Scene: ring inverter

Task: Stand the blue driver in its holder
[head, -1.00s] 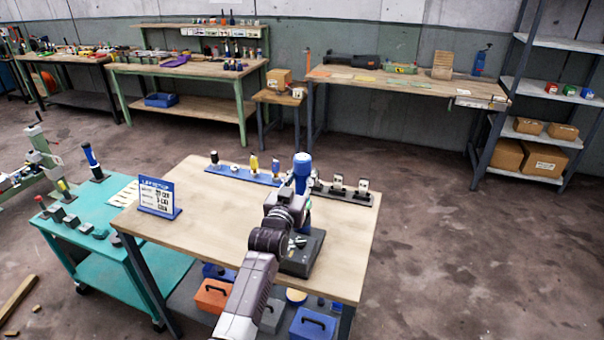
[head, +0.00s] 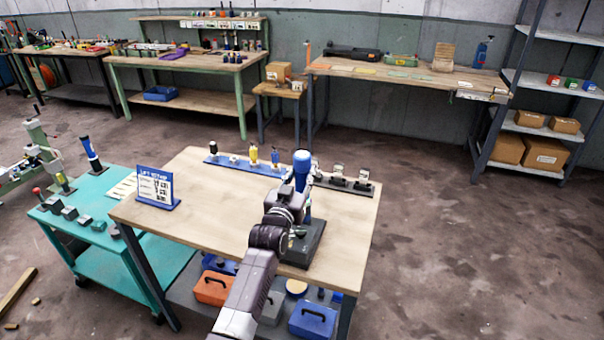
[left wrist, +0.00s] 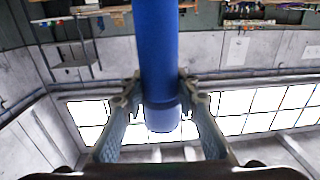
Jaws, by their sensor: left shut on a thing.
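The blue driver (head: 302,168) is upright in my left gripper (head: 299,203), above the near right part of the wooden table. The left wrist view shows its blue handle (left wrist: 159,55) between the two fingers of the gripper (left wrist: 160,100), which is shut on it. The driver's lower end is partly hidden by the gripper. A blue rack (head: 218,162) at the table's back edge holds several tools, one yellow-handled; its right end is hidden behind the driver. I cannot tell which slot is the driver's. My right gripper is not in view.
A dark block-shaped fixture (head: 308,248) stands below the gripper. A dark rack (head: 350,187) with several pieces lies at back right. A sign (head: 155,187) stands at left. A teal cart (head: 90,235) adjoins the table. The table's middle left is bare.

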